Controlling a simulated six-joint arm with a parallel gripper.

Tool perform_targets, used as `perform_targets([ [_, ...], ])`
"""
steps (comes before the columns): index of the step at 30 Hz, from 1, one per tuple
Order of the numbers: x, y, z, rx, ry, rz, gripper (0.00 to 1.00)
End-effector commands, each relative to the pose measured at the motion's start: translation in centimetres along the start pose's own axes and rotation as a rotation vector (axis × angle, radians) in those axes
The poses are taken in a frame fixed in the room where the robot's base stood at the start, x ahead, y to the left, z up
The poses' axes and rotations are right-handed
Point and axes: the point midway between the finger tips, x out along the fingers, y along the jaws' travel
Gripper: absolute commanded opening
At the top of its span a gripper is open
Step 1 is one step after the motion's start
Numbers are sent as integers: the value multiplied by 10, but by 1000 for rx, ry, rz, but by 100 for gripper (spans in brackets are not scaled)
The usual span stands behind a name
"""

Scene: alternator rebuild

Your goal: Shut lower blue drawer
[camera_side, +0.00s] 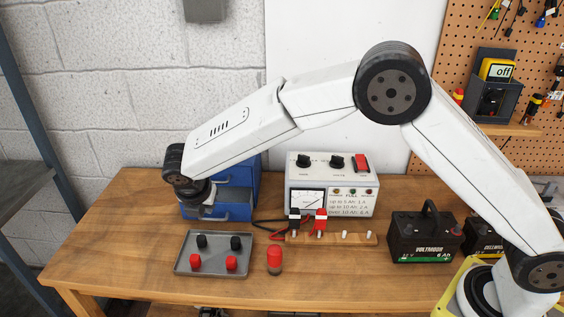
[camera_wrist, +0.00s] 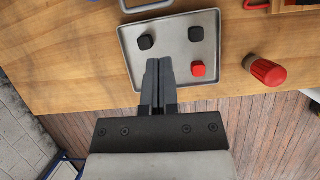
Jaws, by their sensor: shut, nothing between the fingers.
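The blue drawer cabinet (camera_side: 243,172) stands at the back of the bench, partly hidden by my arm. Its lower blue drawer (camera_side: 238,212) is low at the front and appears to stick out, with a paler area above its front edge. A blue-grey edge or handle (camera_wrist: 147,6) shows at the top of the wrist view, cut off by the frame. My gripper (camera_wrist: 158,62) is shut and empty, its fingers over the tray in that view. In the side view my gripper (camera_side: 207,208) is in front of the cabinet; whether it touches the drawer is unclear.
A grey tray (camera_side: 186,268) with black and red caps lies in front of the cabinet. A red-capped piece (camera_side: 274,260) stands right of it. A charger (camera_side: 331,181), a wooden strip (camera_side: 334,240) and a black battery (camera_side: 425,233) are further right. The bench's left end is clear.

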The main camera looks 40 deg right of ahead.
Motion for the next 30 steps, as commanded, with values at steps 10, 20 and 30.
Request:
perform_targets([
  [10,-1,11,-6,-85,-22,2,0],
  [20,18,10,-5,-82,-21,-1,0],
  [30,63,10,-4,-81,-20,-1,0],
])
